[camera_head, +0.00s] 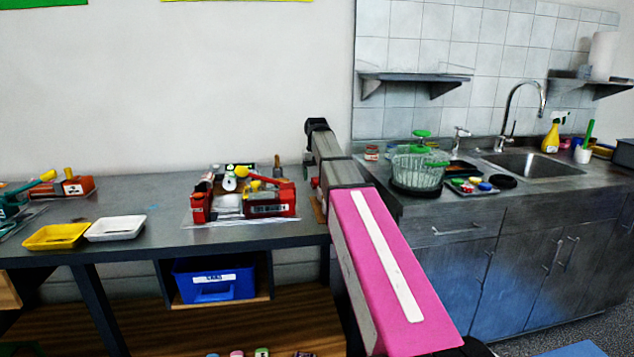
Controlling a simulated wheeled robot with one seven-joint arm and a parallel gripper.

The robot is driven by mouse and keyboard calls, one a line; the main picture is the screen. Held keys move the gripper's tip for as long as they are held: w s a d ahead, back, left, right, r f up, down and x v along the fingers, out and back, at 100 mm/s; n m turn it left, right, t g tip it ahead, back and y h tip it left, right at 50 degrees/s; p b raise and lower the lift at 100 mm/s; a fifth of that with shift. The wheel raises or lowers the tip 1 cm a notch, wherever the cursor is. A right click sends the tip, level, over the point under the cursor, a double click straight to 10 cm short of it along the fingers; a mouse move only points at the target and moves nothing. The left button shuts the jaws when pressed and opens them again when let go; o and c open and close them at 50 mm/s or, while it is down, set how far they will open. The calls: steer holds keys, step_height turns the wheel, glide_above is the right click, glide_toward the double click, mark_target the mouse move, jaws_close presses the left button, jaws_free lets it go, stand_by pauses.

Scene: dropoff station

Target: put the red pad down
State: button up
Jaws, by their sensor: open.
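I cannot pick out the red pad for certain. A small red piece (474,180) lies among coloured pieces on a dark tray on the right counter, too small to tell what it is. My arm reaches from the lower right up and away over the gap between the table and the counter. Its far end is black and stands near the wall. My gripper's fingers do not show, so I cannot see whether anything is between them.
The grey table (160,190) holds a yellow tray (57,236), a white tray (115,228) and a cluster with red boxes (270,203). A blue bin (214,281) sits below. The counter holds a glass bowl (417,170) and a sink (540,166). The table's middle is fairly clear.

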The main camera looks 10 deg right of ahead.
mark_target(317, 179)
step_height(317, 179, up, 9)
steer(key=shift+d+r, duration=0.2)
stand_by(0.4)
